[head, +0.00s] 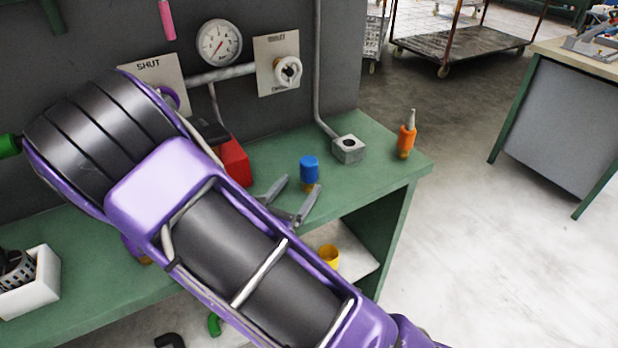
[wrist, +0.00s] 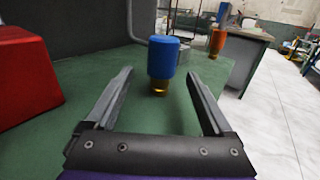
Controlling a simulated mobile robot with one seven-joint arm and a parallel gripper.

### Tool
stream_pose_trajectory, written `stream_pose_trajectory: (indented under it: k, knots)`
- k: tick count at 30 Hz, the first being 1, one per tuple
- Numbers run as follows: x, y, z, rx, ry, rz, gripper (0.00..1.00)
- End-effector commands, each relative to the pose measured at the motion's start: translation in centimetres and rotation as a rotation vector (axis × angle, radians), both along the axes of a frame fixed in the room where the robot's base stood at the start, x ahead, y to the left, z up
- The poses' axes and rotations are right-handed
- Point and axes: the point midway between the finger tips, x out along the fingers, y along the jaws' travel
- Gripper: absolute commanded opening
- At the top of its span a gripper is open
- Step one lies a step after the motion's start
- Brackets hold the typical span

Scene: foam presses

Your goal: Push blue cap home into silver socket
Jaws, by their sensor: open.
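The blue cap (head: 309,166) is a blue cylinder with a brass-coloured lower end, standing upright on the green bench. In the wrist view the cap (wrist: 164,58) is just beyond and between my fingertips, with a gap in front of it. My gripper (head: 300,187) is open and empty, its two grey fingers low over the bench; it also shows in the wrist view (wrist: 160,75). The silver socket (head: 348,149) is a square grey block with a dark round hole in its top, to the right of and behind the cap.
An orange bottle (head: 406,140) stands near the bench's right end. A red block (head: 235,163) is left of the cap. A grey pipe (head: 318,70) runs down the wall towards the socket.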

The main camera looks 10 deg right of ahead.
Motion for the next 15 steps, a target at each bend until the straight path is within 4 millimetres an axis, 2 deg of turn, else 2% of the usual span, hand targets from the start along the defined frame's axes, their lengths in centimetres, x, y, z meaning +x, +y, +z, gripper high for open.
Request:
stream_pose_trajectory:
  k: [3, 11, 15]
  knots:
    - [1.6, -1.4, -0.1, 0.002, -0.001, -0.003, 0.86]
    - [3.1, -2.5, -0.1, 0.002, -0.001, -0.001, 0.86]
    - [4.5, -4.0, -0.5, -0.001, -0.001, -0.004, 0.86]
